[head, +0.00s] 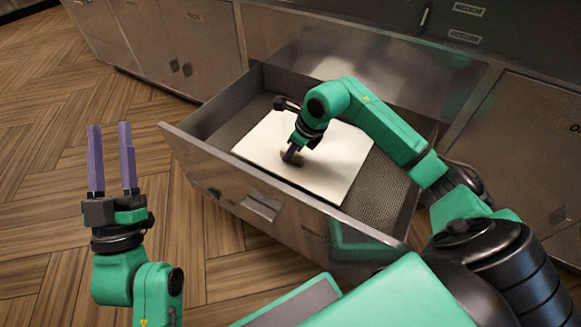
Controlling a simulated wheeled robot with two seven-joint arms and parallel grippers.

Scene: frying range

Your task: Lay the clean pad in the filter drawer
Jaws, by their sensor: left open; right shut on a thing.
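The clean pad (335,179) is a flat, cream-white rectangle lying inside the open filter drawer (290,212), over its dark mesh floor. My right gripper (288,158) reaches down into the drawer and is shut on the pad, near the pad's middle. Its fingertips and the exact grip are partly hidden by the hand and shadow. My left gripper (111,130) is open and empty, fingers pointing up, over the floor to the left of the drawer.
Steel cabinets (195,45) line the back, with a closed cabinet door (520,150) at the right. The drawer's front panel with its handle (262,206) faces me. The wooden floor (50,230) at the left is clear.

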